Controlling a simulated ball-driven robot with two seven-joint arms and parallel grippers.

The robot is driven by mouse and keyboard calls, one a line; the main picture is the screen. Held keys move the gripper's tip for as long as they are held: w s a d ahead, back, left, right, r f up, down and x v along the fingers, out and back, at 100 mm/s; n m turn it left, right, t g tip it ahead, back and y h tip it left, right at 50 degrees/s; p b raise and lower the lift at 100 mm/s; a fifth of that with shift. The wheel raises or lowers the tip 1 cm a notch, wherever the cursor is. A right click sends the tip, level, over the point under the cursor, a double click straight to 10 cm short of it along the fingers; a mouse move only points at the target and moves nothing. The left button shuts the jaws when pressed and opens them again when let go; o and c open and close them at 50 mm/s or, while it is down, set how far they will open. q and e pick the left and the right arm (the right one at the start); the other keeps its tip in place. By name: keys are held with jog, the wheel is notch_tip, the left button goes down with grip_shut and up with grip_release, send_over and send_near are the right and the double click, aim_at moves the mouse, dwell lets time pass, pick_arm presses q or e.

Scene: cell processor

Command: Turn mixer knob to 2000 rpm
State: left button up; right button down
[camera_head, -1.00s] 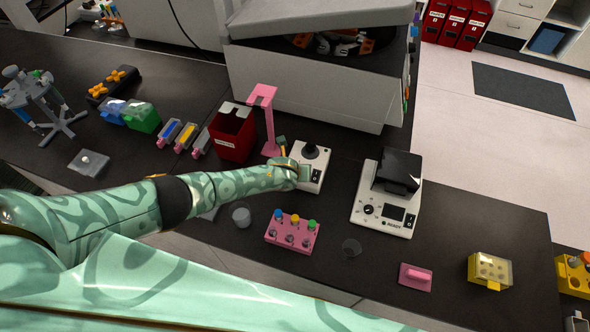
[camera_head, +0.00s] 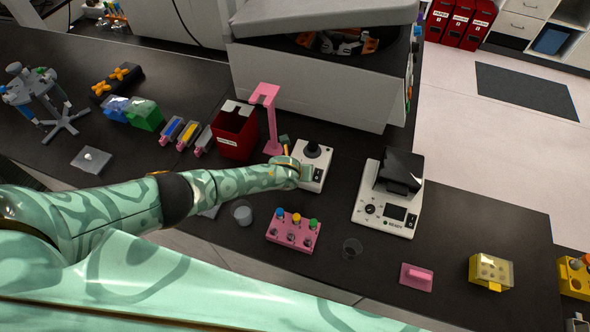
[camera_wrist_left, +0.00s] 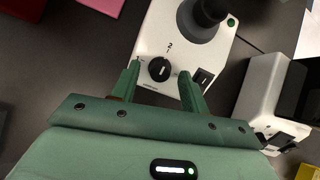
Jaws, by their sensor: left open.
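The mixer (camera_head: 316,158) is a small white box with a black cup on top, standing on the dark bench in the head view. In the left wrist view its white panel (camera_wrist_left: 152,38) carries a round black knob (camera_wrist_left: 160,69) with a pale line on it. A "2" is printed above the knob, and a black switch (camera_wrist_left: 203,78) is to its right. My left gripper (camera_head: 300,173) is at the mixer's front. In the left wrist view its green fingers (camera_wrist_left: 160,76) are open, one on each side of the knob, with gaps visible. My right gripper is out of view.
A pink stand (camera_head: 271,120) and a red bin (camera_head: 234,131) are close left of the mixer. A white device with a display (camera_head: 372,209) stands to the right. A large white machine (camera_head: 310,85) is behind.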

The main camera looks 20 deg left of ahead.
pick_arm(q)
jog(key=shift+s+r+p, duration=0.25)
jog(key=shift+r+p, duration=0.05)
jog(key=shift+r, duration=0.05)
jog(key=p+v, duration=0.5)
jog(key=v, duration=1)
jog(key=shift+s, duration=0.2)
jog(key=shift+r, duration=0.1)
